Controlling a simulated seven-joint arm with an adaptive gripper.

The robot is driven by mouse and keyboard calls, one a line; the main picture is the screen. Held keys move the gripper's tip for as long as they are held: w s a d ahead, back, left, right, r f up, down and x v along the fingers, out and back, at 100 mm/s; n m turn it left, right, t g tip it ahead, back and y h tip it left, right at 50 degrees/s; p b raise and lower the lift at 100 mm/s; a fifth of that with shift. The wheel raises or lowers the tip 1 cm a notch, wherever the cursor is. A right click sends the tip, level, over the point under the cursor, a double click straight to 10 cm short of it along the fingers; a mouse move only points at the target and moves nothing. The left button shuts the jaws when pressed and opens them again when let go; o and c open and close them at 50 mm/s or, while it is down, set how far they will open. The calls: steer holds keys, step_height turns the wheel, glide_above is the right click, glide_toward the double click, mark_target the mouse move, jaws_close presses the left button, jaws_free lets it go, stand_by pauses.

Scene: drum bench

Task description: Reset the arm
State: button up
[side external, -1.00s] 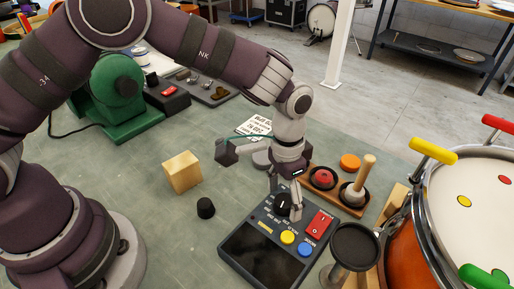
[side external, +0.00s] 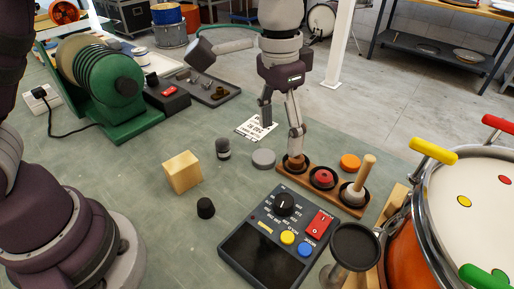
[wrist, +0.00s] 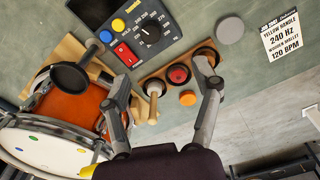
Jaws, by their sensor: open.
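My gripper (side external: 281,138) points down with its two fingers spread apart and nothing between them. In the side view, one fingertip overlaps the left end of a wooden tray (side external: 335,190). In the wrist view, the open fingers (wrist: 165,80) frame the tray (wrist: 166,80), and one covers part of its end cup. The fingers look raised above it, but I cannot tell how far. The dark control box (side external: 262,240) stands clear of my gripper, with its black dial (side external: 285,203), red switch (side external: 320,223), and blue and yellow buttons in view.
The tray holds a red piece (side external: 323,177) and a wooden-handled mallet (side external: 363,178). An orange disc (side external: 350,161), grey disc (side external: 263,158), wooden block (side external: 182,171) and black knob (side external: 206,208) lie around. A drum (side external: 455,215) stands right, a green machine (side external: 105,85) left.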

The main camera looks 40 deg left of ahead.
steer(key=s+a+r+n+t, duration=0.2)
steer(key=s+a+r+t, duration=0.15)
steer(key=a+r, duration=0.45)
steer(key=s+a+f+n+t, duration=0.2)
steer(key=s+a+f, duration=0.2)
steer(key=s+a, duration=0.2)
steer(key=shift+s+a+y, duration=0.3)
steer(key=shift+s+a, duration=0.05)
steer(key=shift+s, duration=0.5)
